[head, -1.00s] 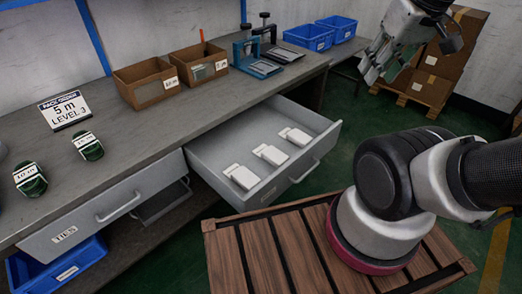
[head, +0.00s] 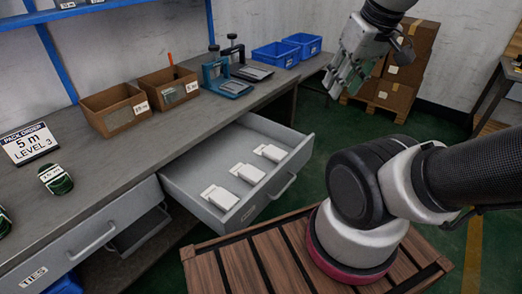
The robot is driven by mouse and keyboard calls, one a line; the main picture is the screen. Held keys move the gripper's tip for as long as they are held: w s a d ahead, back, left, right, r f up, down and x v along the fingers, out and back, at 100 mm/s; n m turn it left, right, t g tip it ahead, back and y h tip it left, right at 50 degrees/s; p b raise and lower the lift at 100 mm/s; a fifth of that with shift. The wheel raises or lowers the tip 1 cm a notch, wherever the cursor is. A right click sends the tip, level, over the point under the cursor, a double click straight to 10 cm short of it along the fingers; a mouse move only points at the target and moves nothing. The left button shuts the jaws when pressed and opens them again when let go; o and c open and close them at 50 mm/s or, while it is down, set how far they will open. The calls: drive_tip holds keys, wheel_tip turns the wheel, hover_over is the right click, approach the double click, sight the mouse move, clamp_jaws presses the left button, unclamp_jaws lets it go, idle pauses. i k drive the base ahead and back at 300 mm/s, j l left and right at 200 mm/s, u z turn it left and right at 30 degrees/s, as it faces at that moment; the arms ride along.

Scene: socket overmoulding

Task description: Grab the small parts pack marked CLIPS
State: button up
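An open drawer (head: 183,203) juts out from under the workbench and holds three white packs: a near-left one (head: 220,198), a middle one (head: 247,173) and a far-right one (head: 270,152). They lie flat and apart in a slanting row. No marking can be read on any pack, so I cannot tell which says CLIPS. My gripper (head: 338,82) hangs at the upper right, above and beyond the drawer, well away from the packs. I cannot make out a gap between its fingers; nothing is seen held in it.
On the bench (head: 125,160) stand two brown bins (head: 118,120), two clamp presses (head: 226,85), blue crates (head: 272,60), a "PACK ORDER 5 m LEVEL 3" sign (head: 28,145) and a green coil (head: 57,181). A drawer marked TIES (head: 70,262) is shut. Cartons (head: 405,65) stand behind.

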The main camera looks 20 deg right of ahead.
sight(273, 153)
drive_tip(key=i+l+u, duration=0.15)
drive_tip(key=l, duration=0.2)
drive_tip(key=i+l+u, duration=0.15)
drive_tip(key=l, duration=0.2)
drive_tip(key=l+u, duration=0.15)
drive_tip(key=l, duration=0.2)
drive_tip(key=i+l+u, duration=0.2)
drive_tip(key=l, duration=0.15)
